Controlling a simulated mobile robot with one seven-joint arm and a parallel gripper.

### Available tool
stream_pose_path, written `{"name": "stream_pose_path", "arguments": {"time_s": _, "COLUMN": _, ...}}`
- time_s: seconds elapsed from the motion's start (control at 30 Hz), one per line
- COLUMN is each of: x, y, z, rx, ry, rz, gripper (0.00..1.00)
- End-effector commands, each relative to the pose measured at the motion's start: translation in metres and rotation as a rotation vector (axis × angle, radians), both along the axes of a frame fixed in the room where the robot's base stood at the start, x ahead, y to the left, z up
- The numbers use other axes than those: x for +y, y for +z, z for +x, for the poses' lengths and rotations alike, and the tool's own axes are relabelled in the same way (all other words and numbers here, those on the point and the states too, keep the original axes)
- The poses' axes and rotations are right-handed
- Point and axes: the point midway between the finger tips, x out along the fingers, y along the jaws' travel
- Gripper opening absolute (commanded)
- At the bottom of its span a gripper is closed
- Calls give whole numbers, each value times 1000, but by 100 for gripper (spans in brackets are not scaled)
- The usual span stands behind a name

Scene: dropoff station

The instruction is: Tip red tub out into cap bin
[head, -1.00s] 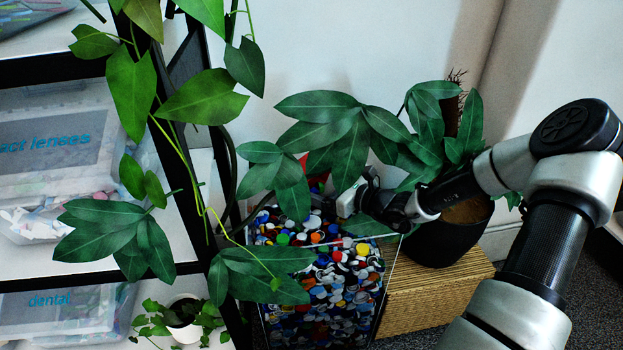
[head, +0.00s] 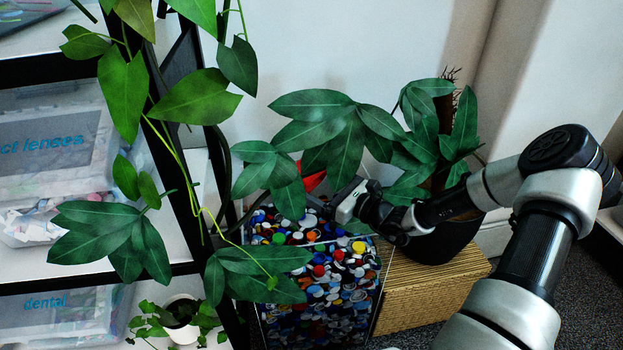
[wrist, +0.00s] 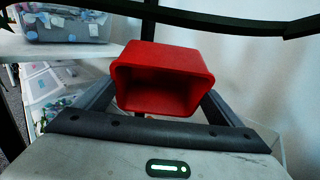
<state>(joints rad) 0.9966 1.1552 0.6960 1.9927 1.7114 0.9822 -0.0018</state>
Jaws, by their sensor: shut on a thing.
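The red tub (head: 313,180) shows only partly in the head view, behind dark green leaves and above the back of the cap bin. In the wrist view the red tub (wrist: 165,60) lies between my fingers, its open mouth facing the camera. The part of its inside that I can see is dark, with no caps visible. My gripper (head: 332,196) is shut on the tub, over the bin's back part. The cap bin (head: 318,318) is a clear, tall box filled with caps of many colours. Leaves hide its left and back edges.
A shelf (head: 70,275) with clear labelled boxes stands at the left.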

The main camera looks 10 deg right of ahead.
Motion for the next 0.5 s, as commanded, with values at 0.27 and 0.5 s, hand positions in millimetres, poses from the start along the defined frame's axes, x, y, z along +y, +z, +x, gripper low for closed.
{"name": "stream_pose_path", "arguments": {"time_s": 0.27, "x": 0, "y": 24, "z": 0, "rx": -1, "ry": 1, "rz": -1, "gripper": 67}}
{"name": "stream_pose_path", "arguments": {"time_s": 0.5, "x": 0, "y": 61, "z": 0, "rx": 0, "ry": 1, "rz": 0, "gripper": 67}}
